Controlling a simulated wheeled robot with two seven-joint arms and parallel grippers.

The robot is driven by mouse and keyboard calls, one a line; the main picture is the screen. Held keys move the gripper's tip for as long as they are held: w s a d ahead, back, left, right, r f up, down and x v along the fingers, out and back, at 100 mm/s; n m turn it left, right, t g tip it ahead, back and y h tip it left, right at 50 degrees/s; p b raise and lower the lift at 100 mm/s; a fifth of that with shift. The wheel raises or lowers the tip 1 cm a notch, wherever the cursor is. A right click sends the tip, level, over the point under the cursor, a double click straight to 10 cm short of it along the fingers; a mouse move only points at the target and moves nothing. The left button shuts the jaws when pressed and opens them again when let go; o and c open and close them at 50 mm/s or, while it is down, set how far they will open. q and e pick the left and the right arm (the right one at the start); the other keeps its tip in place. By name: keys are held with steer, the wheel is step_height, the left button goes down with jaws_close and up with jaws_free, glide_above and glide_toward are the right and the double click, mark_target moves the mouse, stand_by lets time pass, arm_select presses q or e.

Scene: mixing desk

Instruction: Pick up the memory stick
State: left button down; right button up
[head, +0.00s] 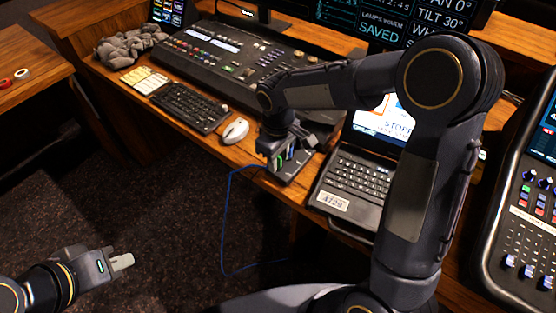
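I cannot make out the memory stick for certain; it may be hidden under or behind my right gripper or be too small to tell. My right gripper (280,162) points down at the front of the wooden desk (225,152), over a dark flat item (297,168) between the mouse and the laptop. Small blue and green patches show at its fingers, and I cannot tell what they belong to. Whether its fingers hold anything is not clear.
A white mouse (234,131), a black keyboard (190,107) and a mixing console (225,62) lie left of my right gripper. A laptop (352,185) stands close on its right. A blue cable (224,215) hangs in a loop off the desk's front edge.

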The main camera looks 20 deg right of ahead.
steer(key=shift+f, duration=0.3)
jaws_close()
steer(key=shift+r, duration=0.2)
